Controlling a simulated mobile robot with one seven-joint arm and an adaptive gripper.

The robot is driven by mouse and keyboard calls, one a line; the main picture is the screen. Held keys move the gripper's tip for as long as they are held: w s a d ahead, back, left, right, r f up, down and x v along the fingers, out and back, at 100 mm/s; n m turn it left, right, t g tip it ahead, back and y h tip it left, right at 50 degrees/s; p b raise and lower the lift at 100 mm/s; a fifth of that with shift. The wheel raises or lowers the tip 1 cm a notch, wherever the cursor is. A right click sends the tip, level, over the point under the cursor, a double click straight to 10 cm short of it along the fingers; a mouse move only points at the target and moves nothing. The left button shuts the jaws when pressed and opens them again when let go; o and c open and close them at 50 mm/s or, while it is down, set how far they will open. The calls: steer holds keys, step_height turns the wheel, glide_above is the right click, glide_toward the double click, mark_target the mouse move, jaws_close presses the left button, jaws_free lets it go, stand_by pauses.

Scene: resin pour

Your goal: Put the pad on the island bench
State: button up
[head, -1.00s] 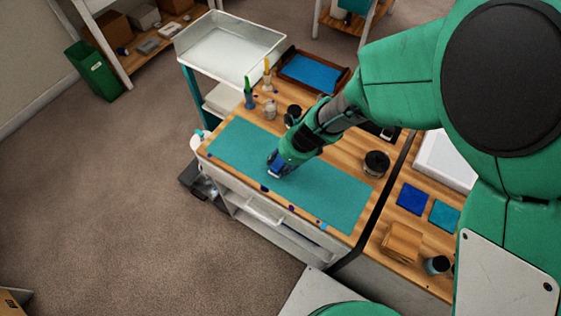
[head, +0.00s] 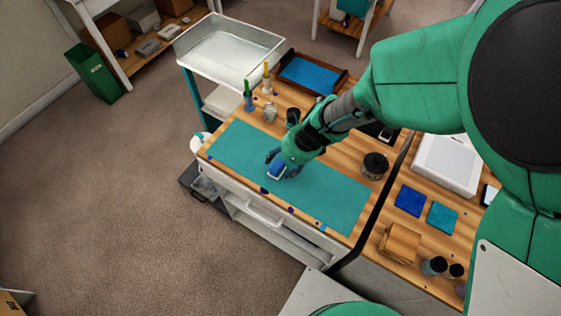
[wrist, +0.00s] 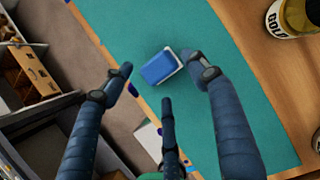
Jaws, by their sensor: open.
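The pad, a small blue block with a white edge, lies on a teal mat (head: 330,192) on the wood-topped bench (head: 346,152). I take this block (head: 276,170) to be the pad; it also shows whole in the wrist view, as a blue block (wrist: 160,67) lying flat near the mat's front edge. My gripper (head: 281,164) is just above it, with its fingers spread around it. In the wrist view the fingers of my gripper (wrist: 160,76) are apart, with a gap to the pad, and hold nothing.
A black-lidded jar (head: 375,165) stands right of the mat. Bottles with green (head: 248,95) and yellow tops stand behind it, near a blue-lined tray (head: 311,74). Two blue tiles, including a dark one (head: 410,201), lie on the adjoining right surface. Most of the mat is clear.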

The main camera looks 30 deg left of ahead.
steer(key=p+v, duration=0.2)
steer(key=v, duration=0.7)
steer(key=shift+p, duration=0.4)
steer(key=shift+r, duration=0.1)
steer(key=w+d+r+n+t, duration=0.35)
steer(key=d+r+n, duration=0.55)
steer(key=d+r, duration=1.1)
steer(key=s+d+r+n+h, duration=0.1)
steer(key=s+d+r+n, duration=0.1)
steer(key=d, duration=0.6)
steer(key=s+d+r+n+t+h, duration=0.1)
steer(key=s+d+r+n+h, duration=0.1)
steer(key=d, duration=0.5)
steer(key=s+d+r+n+t+h, duration=0.1)
steer(key=s+d+r+n, duration=0.3)
steer(key=d, duration=0.4)
steer(key=shift+s+d+r, duration=0.3)
steer(key=shift+s+r, duration=0.25)
steer(key=shift+s, duration=0.4)
